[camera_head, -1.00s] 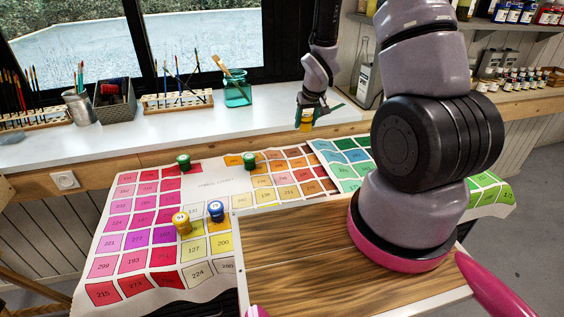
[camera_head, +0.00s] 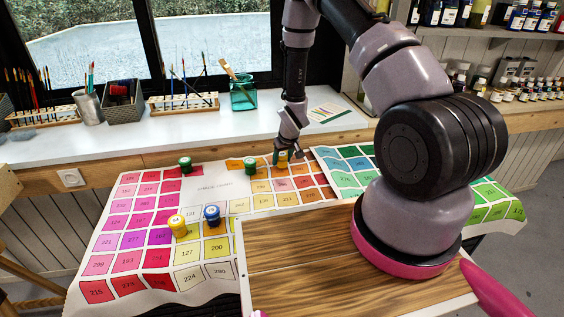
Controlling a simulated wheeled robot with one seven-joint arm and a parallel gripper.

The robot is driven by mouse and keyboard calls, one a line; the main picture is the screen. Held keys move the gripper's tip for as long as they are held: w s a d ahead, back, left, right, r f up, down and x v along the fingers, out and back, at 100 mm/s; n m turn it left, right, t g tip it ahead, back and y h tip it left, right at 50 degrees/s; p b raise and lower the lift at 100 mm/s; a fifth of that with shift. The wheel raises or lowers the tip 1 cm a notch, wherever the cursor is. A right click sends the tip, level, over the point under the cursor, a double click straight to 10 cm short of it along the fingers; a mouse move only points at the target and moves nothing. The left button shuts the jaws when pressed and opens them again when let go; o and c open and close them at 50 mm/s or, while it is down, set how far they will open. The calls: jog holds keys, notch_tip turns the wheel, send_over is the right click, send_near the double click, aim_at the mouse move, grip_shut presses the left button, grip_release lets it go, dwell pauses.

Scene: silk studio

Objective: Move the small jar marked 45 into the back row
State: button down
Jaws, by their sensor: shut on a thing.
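My gripper (camera_head: 282,158) is shut on a small jar with an orange-yellow lid (camera_head: 283,156), at the back edge of the colour chart. Its number is not readable, and I cannot tell whether it touches the chart. Two green-lidded jars, one at the back left (camera_head: 185,165) and one just left of my gripper (camera_head: 250,166), stand along the chart's back. A yellow-lidded jar (camera_head: 177,225) and a blue-lidded jar (camera_head: 212,216) stand side by side nearer the front. The colour chart (camera_head: 215,188) has numbered squares.
A wooden board (camera_head: 300,270) lies in front, right of the two front jars. The white counter (camera_head: 130,145) behind holds brush racks, a metal cup (camera_head: 88,107) and a teal glass (camera_head: 243,96). Bottle shelves (camera_head: 510,65) are at the right.

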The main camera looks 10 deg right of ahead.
jog(key=shift+f, duration=0.55)
jog(key=shift+f, duration=0.1)
jog(key=shift+c, duration=1.1)
grip_release()
